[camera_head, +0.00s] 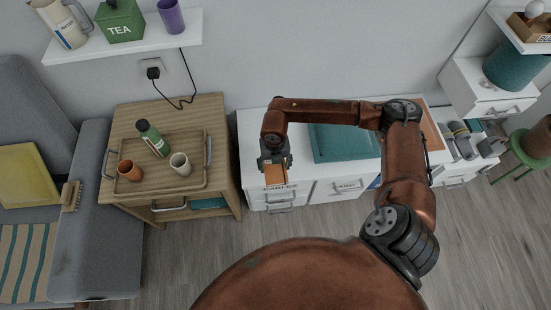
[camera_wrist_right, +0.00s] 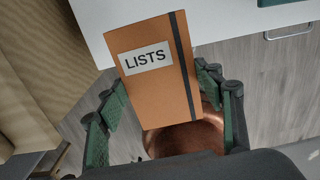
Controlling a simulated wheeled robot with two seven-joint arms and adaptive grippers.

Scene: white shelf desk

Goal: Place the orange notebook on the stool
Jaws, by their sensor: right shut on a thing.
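The orange notebook, labelled LISTS with a dark elastic band (camera_wrist_right: 160,82), fills the middle of the right wrist view. My right gripper (camera_wrist_right: 162,92) is shut on it, with green-padded fingers on either side. In the head view, my right gripper (camera_head: 275,162) holds the notebook (camera_head: 276,174) at the left front edge of the white desk. A green stool (camera_head: 517,151) stands at the far right, partly cut off by the picture edge, with a brown pot-like thing over its right side. My left gripper is not in view.
The white desk (camera_head: 250,135) holds a teal mat (camera_head: 340,142). To its left, a wooden cabinet (camera_head: 218,120) bears a tray with a green bottle and two cups. White drawers (camera_head: 475,88) stand at the right. Grey floor (camera_head: 475,235) is open in front.

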